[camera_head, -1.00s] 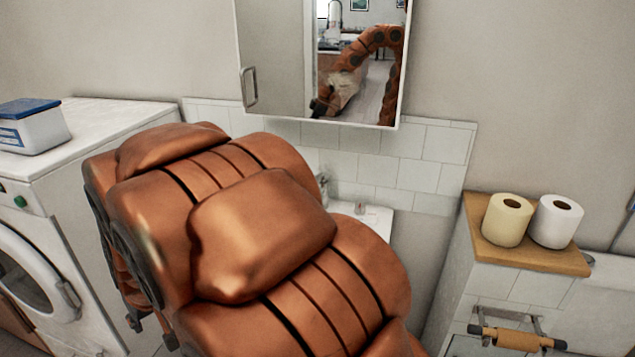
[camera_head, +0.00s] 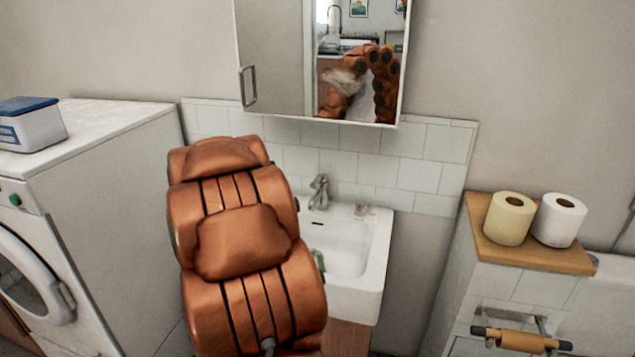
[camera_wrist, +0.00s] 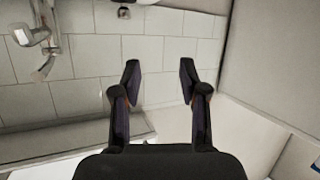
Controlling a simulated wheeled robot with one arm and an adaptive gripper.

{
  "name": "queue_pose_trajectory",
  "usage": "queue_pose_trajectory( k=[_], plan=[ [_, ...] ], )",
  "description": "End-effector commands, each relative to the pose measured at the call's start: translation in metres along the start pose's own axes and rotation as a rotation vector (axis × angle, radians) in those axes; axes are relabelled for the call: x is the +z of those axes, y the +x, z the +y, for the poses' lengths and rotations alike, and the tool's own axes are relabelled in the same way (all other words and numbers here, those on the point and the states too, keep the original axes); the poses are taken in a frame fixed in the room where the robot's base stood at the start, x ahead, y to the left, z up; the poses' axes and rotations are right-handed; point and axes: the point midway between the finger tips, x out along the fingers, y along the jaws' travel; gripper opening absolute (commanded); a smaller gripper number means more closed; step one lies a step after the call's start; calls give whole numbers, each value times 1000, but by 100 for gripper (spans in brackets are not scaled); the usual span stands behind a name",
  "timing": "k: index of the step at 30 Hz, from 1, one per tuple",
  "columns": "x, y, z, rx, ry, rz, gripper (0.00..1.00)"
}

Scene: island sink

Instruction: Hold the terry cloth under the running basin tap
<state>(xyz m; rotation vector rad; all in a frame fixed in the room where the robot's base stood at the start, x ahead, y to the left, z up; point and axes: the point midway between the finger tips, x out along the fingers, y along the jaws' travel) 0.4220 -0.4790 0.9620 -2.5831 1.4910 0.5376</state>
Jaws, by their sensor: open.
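The basin tap (camera_head: 319,192) is a chrome mixer at the back of the white basin (camera_head: 368,290). I cannot make out water running from it. In the wrist view the tap (camera_wrist: 32,35) shows at the upper left. My gripper (camera_wrist: 158,72) is open in the wrist view, with nothing between its fingers and pale wall tiles beyond. I cannot identify the terry cloth. A small grey-green patch (camera_head: 318,262) shows beside my arm at the basin's left side; I cannot tell what it is.
A mirror cabinet (camera_head: 270,60) hangs above the basin. A washing machine (camera_head: 110,190) with a blue-lidded box (camera_head: 30,125) stands at left. Two paper rolls (camera_head: 509,218) (camera_head: 557,220) sit on a wooden ledge (camera_head: 485,240) at right. The basin's right half is clear.

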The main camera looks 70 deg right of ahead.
Motion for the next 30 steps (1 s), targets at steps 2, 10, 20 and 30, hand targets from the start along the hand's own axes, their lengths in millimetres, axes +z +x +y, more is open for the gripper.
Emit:
queue_pose_trajectory(
  k=[2, 10, 20, 30],
  plan=[
    [1, 14, 32, 71, 4, 47, 43],
    [-10, 36, 128, 290, -13, 216, 43],
    [-14, 36, 179, 410, -39, 303, 43],
    [-21, 53, 187, 414, -40, 305, 43]
  ],
)
